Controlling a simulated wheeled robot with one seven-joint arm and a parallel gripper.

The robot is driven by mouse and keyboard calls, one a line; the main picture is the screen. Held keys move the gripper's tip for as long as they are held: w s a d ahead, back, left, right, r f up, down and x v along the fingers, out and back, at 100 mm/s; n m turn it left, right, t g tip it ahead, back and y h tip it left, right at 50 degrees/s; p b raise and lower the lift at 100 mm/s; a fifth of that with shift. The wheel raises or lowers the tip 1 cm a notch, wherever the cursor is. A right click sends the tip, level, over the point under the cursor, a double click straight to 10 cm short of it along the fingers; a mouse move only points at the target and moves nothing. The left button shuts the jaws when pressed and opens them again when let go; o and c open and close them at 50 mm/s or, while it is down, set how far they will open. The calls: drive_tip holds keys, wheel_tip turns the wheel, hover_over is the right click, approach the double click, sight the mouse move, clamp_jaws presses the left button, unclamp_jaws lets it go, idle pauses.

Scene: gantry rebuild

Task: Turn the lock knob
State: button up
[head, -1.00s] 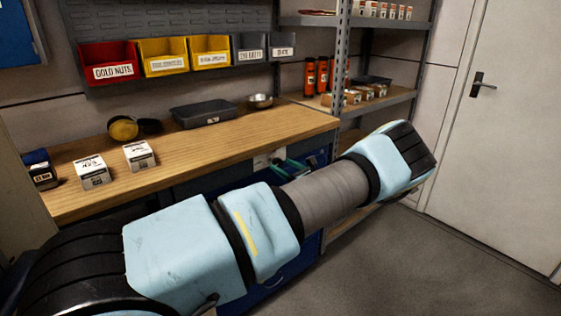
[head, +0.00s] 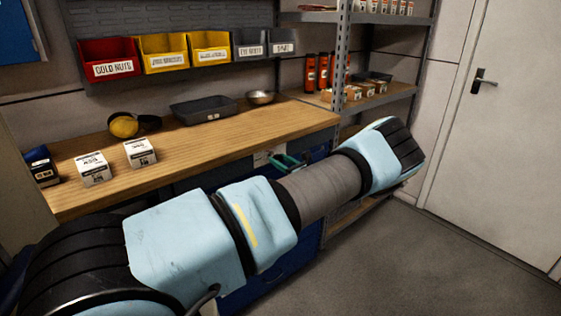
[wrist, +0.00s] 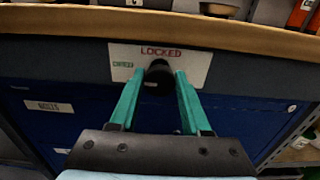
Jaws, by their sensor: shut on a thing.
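The lock knob (wrist: 158,76) is black and sits on a white label plate (wrist: 200,62) on the front of the workbench. The plate reads "LOCKED" in red above the knob, with a smaller green word to its left. My gripper (wrist: 160,82) has teal fingers, one on each side of the knob, shut on it. In the head view the gripper's teal fingers (head: 288,162) show at the bench front, mostly behind my arm, and the knob itself is hidden there.
The wooden bench top (head: 215,137) overhangs just above the plate. Blue drawers (wrist: 60,125) lie below and around it. White boxes (head: 140,153) and a grey tray (head: 204,110) stand on the bench. A metal shelf (head: 385,97) and a door (head: 500,130) are to the right.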

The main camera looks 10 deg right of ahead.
clamp_jaws()
drive_tip(key=m+b, duration=0.2)
drive_tip(key=m, duration=0.2)
drive_tip(key=shift+d+f, duration=0.1)
drive_tip(key=m, duration=0.4)
drive_tip(key=shift+m+b, duration=0.3)
drive_tip(key=shift+b, duration=0.05)
drive_tip(key=m, duration=0.4)
drive_tip(key=shift+w+m, duration=0.1)
drive_tip(key=shift+m, duration=0.2)
drive_tip(key=m, duration=0.4)
drive_tip(key=shift+d+f+m, duration=0.1)
drive_tip(key=shift+m, duration=0.2)
